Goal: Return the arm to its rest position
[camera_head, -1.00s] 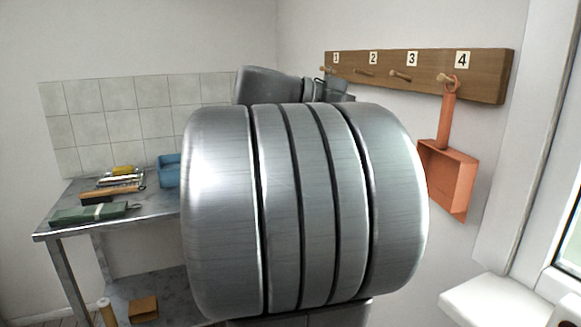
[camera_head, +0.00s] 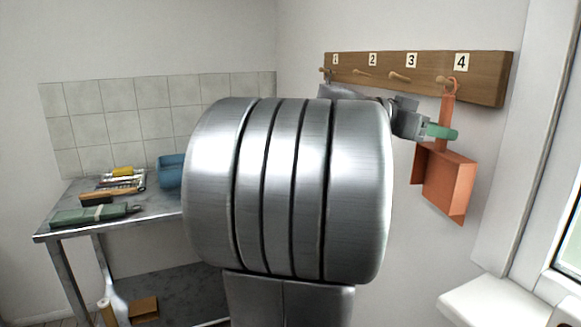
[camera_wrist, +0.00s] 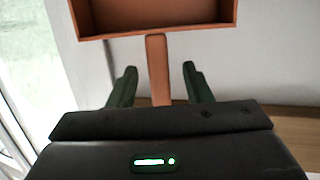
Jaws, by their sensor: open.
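My gripper (camera_head: 441,131) is at the board on the right wall, its green fingers at the handle of an orange dustpan (camera_head: 450,185). The dustpan hangs by its handle loop from the peg under number 4 (camera_head: 442,80). In the wrist view my gripper (camera_wrist: 159,68) is open, with one green finger on each side of the orange handle (camera_wrist: 157,75) and gaps showing on both sides. The pan part (camera_wrist: 155,20) is at the top of that view. My large grey arm link covers the middle of the head view.
The wooden peg board (camera_head: 490,75) carries pegs numbered 1 to 4. A metal table (camera_head: 160,205) on the left holds a blue bin (camera_head: 170,171), a green tool (camera_head: 95,215) and a brush (camera_head: 112,193). A white sill (camera_head: 500,302) and window are at the right.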

